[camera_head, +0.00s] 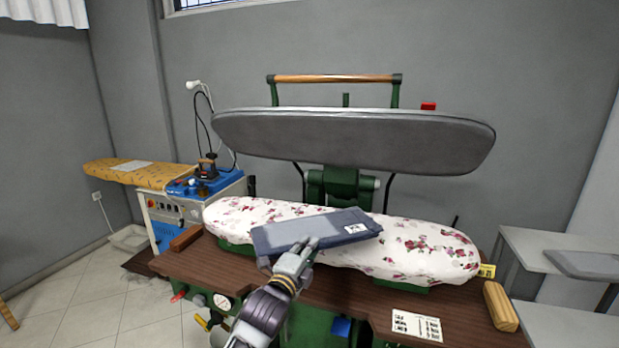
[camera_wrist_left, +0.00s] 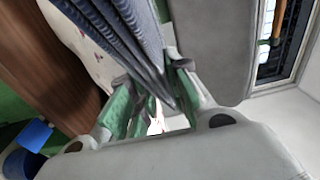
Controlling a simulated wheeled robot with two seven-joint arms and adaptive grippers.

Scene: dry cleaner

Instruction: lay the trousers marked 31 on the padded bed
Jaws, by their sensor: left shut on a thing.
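The folded blue-grey trousers (camera_head: 285,234) are at the padded bed, with a small white tag (camera_head: 355,228) near their right end; its number is too small to read. The padded bed (camera_head: 430,250) has a white cover with red flowers. My left gripper (camera_head: 300,252) is shut on the front edge of the trousers, over the middle of the bed. In the left wrist view the trousers (camera_wrist_left: 125,35) run down between the green-padded fingers (camera_wrist_left: 150,95). I cannot tell whether the trousers touch the bed everywhere. My right gripper is not in view.
The grey upper press plate (camera_head: 350,140) is raised above the bed. A brown wooden table (camera_head: 370,305) surrounds the bed, with a printed card (camera_head: 416,325) and a wooden block (camera_head: 500,306) on it. An ironing station (camera_head: 190,200) stands at the left, grey tables (camera_head: 560,245) at the right.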

